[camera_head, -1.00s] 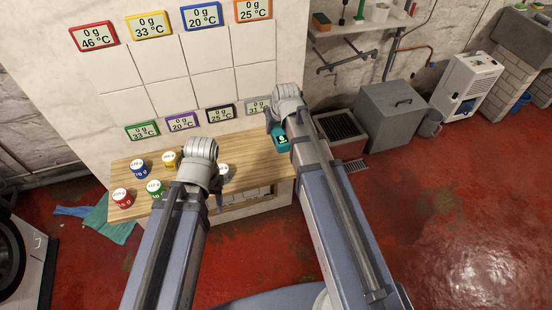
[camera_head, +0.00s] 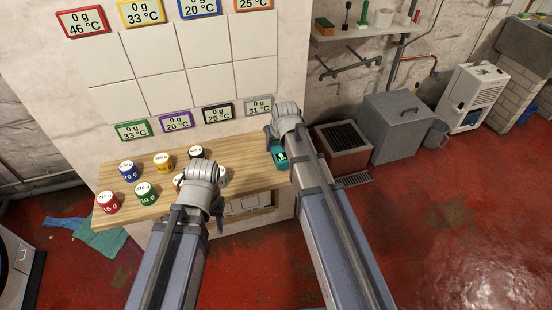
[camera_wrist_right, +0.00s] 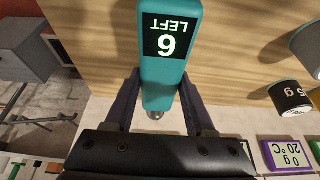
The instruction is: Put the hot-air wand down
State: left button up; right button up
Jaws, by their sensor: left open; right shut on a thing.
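The hot-air wand (camera_head: 279,155) is teal with a small lit display. It is over the right end of the wooden bench top (camera_head: 240,157) in the head view. In the right wrist view the wand (camera_wrist_right: 171,75) lies between my fingers, its display reading "6 LEFT" upside down and a metal tip showing at its lower end. My right gripper (camera_wrist_right: 158,85) is shut on it. I cannot tell whether the wand touches the wood. My left gripper (camera_head: 203,185) is over the bench front, its fingers mostly hidden by its wrist; it holds nothing that I can see.
The tiled wall with displays (camera_head: 217,113) rises behind. A grey box (camera_head: 398,125) and a grated bin (camera_head: 342,147) stand right of the bench.

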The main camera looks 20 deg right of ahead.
jog(key=shift+f+b, duration=1.75)
jog(key=shift+f, duration=0.1)
jog(key=shift+f, duration=0.15)
jog(key=o, duration=1.3)
jog(key=shift+c, duration=0.2)
jog(key=p+v, duration=1.1)
jog(key=v, duration=0.1)
jog(key=shift+r, duration=0.35)
jog(key=s+a+f+n+g, duration=0.1)
jog(key=s+a+g, duration=0.1)
jog(key=s+a, duration=0.4)
jog(key=s+a+n+g+h, duration=0.1)
jog(key=s+a+n+g, duration=0.1)
jog(key=s+a, duration=0.5)
jog(key=s+g, duration=0.1)
jog(key=s, duration=0.5)
jog(key=shift+s+a+f+h, duration=0.25)
jog(key=shift+f+h, duration=0.05)
jog(key=shift+f, duration=0.1)
